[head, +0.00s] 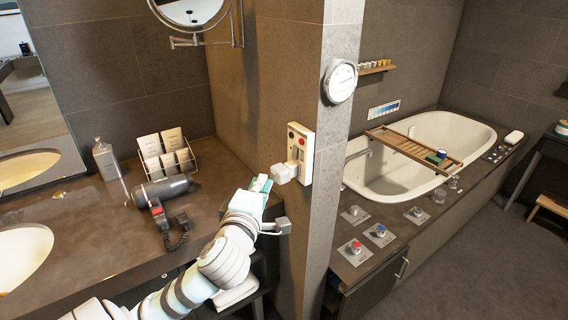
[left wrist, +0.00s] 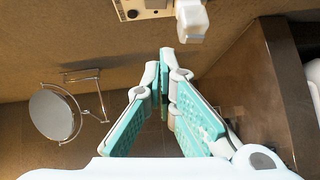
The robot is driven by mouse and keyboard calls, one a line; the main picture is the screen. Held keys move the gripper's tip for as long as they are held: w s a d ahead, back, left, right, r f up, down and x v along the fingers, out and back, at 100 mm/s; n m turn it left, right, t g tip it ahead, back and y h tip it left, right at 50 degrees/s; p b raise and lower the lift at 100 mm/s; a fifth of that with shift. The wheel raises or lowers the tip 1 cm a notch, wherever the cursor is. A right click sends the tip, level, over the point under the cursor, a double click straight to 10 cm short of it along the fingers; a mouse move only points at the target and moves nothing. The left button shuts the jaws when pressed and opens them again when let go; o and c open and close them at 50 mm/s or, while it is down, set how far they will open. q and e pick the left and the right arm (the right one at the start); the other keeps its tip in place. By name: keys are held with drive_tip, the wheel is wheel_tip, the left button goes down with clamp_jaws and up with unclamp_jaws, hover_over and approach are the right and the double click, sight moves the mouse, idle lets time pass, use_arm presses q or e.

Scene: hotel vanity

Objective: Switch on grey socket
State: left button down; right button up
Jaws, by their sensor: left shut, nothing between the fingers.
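A pale grey-white socket plate (head: 305,160) is fixed to the end of the brown partition wall. It has a red spot near its top and dark marks on its face. A blocky white plug (head: 284,173) sticks out from its lower part. My left gripper (head: 261,184) is shut and empty, just left of the plug and slightly below it; I cannot tell whether they touch in this view. In the left wrist view, the fingertips (left wrist: 166,52) meet below the plate (left wrist: 150,5) and the plug (left wrist: 191,20), with a visible gap. My right gripper is not in view.
A dark hairdryer (head: 163,190) and a card rack (head: 167,154) lie on the vanity counter (head: 100,235) left of my arm. A round dial (head: 340,82) hangs above the plate. A bathtub (head: 430,135) and several knobs are beyond the wall.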

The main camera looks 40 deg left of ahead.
sight(284, 168)
use_arm(q)
drive_tip(key=shift+w+a, duration=0.1)
drive_tip(key=shift+a, duration=0.05)
drive_tip(key=x, duration=0.4)
drive_tip(key=d+x, duration=0.1)
drive_tip(key=x, duration=0.3)
drive_tip(key=w+d+p+x, duration=0.1)
drive_tip(key=x, duration=0.3)
drive_tip(key=shift+w+f, duration=0.1)
drive_tip(key=shift+w, duration=0.05)
drive_tip(key=shift+w+d, duration=0.25)
drive_tip(key=shift+w, duration=0.2)
